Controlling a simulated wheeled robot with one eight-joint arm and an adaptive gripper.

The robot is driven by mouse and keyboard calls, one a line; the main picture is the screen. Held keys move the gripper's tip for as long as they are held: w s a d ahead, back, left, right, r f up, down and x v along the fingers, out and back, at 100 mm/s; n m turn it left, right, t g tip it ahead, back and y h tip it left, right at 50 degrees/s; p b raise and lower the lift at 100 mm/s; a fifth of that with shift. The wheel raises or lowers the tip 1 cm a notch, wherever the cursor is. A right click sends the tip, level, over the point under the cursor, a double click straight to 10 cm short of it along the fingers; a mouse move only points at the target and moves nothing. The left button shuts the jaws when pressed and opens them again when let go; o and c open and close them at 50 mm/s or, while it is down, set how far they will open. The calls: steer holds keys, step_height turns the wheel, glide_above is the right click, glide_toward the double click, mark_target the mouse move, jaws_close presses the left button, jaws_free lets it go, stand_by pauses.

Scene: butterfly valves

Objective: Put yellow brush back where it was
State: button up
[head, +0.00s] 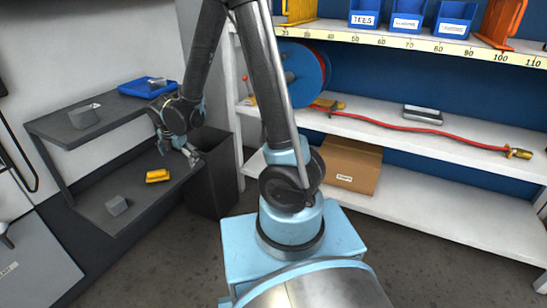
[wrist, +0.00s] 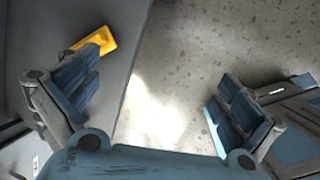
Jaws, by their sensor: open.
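The yellow brush (head: 157,176) lies on the lower shelf (head: 135,198) of the dark grey rack at the left, close to the shelf's right side. My gripper (head: 182,151) hangs above and to the right of it in the head view. The wrist view shows the gripper (wrist: 158,98) open and empty, its two fingers wide apart. There the yellow brush (wrist: 97,41) shows at the upper left, just beyond the left finger, near the shelf edge. That finger hides part of it. The brush is not between the fingers; the floor shows between them.
The upper shelf (head: 62,127) holds another grey part (head: 84,116) and a blue tray (head: 148,87). A dark bin (head: 214,180) stands beside the rack. White shelving (head: 440,212) with a cardboard box (head: 352,166) is at the right.

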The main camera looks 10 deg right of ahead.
steer(key=s+d+r+m, duration=0.2)
steer(key=d+r+m, duration=0.15)
steer(key=d, duration=0.35)
steer(key=s+d+r+m+g, duration=0.1)
steer(key=s+d+r+m, duration=0.15)
steer(key=d+m, duration=0.3)
steer(key=s+d+r+m, duration=0.1)
steer(key=d+r+m, duration=0.3)
steer(key=d, duration=0.4)
steer(key=s+d+f+m, duration=0.1)
steer(key=s+d+m, duration=1.1)
steer(key=s+m, duration=0.3)
steer(key=shift+s+f+m+g, duration=0.15)
steer(key=shift+s+m+g, duration=0.15)
steer(key=shift+s, duration=0.35)
